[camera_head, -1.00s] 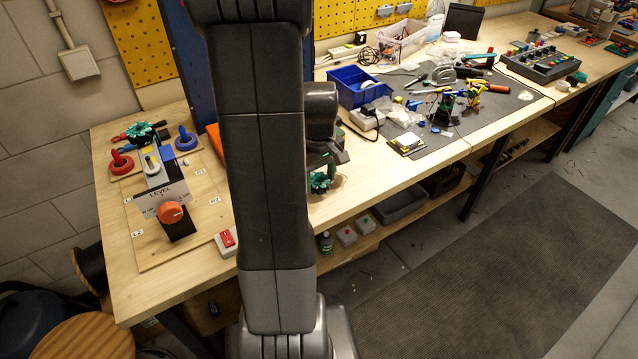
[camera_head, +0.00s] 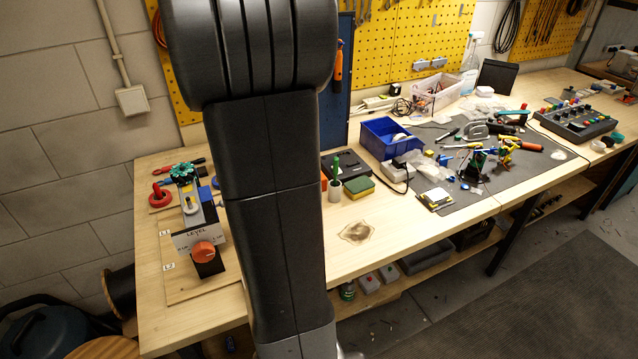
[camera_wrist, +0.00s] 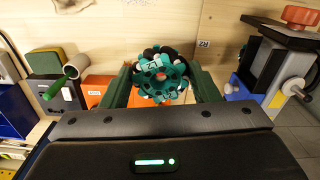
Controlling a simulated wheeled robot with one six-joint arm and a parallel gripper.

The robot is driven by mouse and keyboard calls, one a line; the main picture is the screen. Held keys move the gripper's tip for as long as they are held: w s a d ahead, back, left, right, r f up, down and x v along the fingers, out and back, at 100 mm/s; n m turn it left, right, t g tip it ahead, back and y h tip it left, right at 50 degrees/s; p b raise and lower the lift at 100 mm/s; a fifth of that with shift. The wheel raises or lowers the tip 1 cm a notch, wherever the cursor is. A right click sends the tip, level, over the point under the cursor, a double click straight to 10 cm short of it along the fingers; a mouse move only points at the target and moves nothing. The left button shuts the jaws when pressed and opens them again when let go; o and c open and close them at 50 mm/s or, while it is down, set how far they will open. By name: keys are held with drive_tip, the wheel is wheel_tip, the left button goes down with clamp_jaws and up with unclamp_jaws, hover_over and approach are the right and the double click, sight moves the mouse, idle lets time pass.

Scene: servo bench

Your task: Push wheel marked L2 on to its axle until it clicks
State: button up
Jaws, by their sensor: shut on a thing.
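A teal toothed wheel (camera_wrist: 148,88) with a white tag that appears to read L2 (camera_wrist: 153,63) sits between the green fingers of my gripper (camera_wrist: 160,76), which is shut on it. The wheel is clear of the grey device in the wrist view. In the head view my arm hides the gripper and this wheel. The grey device (camera_head: 190,207) has a LEVEL card (camera_head: 197,237) and an orange knob (camera_head: 204,250). It stands on a wooden board (camera_head: 178,291) with L1 and L2 labels (camera_head: 168,266) along its left side. Another teal wheel (camera_head: 183,172) is at the device's far end.
A red ring (camera_head: 160,196) lies left of the device. A green-handled tool in a white cup (camera_head: 335,190), a sponge (camera_head: 358,187) and a blue bin (camera_head: 387,140) are right of my arm. The bench around a brown stain (camera_head: 356,232) is clear.

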drive_tip(key=shift+n, duration=0.4)
drive_tip(key=s+a+r+p, duration=0.1)
drive_tip(key=a+r, duration=0.1)
drive_tip(key=a, duration=0.4)
drive_tip(key=s+a+r+p, duration=0.1)
drive_tip(key=s+a+r, duration=0.1)
drive_tip(key=a, duration=0.4)
drive_tip(key=s+a+r+p, duration=0.1)
drive_tip(key=a+r, duration=0.3)
drive_tip(key=a, duration=0.2)
drive_tip(key=shift+s+a+r+p, duration=0.15)
drive_tip(key=shift+s+a+p, duration=0.15)
drive_tip(key=shift+s+a, duration=0.1)
drive_tip(key=b, duration=0.4)
hover_over(189, 202)
wheel_tip(189, 202, down, 4)
drive_tip(key=shift+f, duration=0.25)
drive_tip(key=shift+r+p, duration=0.1)
drive_tip(key=shift+p, duration=0.3)
drive_tip(key=shift+f, duration=0.2)
drive_tip(key=shift+f+b, duration=0.65)
drive_tip(key=shift+f, duration=0.25)
drive_tip(key=shift+f, duration=0.1)
drive_tip(key=shift+f+b, duration=0.45)
drive_tip(key=shift+f, duration=0.25)
